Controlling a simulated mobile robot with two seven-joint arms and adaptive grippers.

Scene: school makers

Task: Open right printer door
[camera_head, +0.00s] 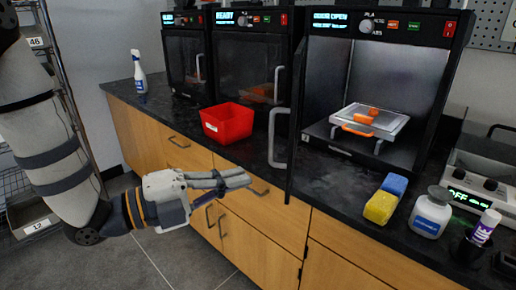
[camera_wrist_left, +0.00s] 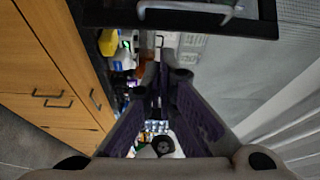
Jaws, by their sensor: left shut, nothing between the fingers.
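The right printer (camera_head: 378,60) stands on the dark counter, and its display reads "DOOR OPEN". Its door (camera_head: 297,110) is swung out toward the front left and shows nearly edge-on, with a grey handle (camera_head: 272,140) on it. The chamber is exposed, with a build plate (camera_head: 385,118) and orange pieces inside. My left gripper (camera_head: 240,180) is shut and empty, in front of the drawers, below and left of the door handle, apart from it. My right gripper is out of view.
Two other printers (camera_head: 250,65) (camera_head: 186,60) with shut doors stand to the left. A red bin (camera_head: 227,122) and a spray bottle (camera_head: 140,75) are on the counter. A yellow and blue sponge (camera_head: 383,203), a white jar (camera_head: 431,213) and a glue stick (camera_head: 484,228) sit at the right.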

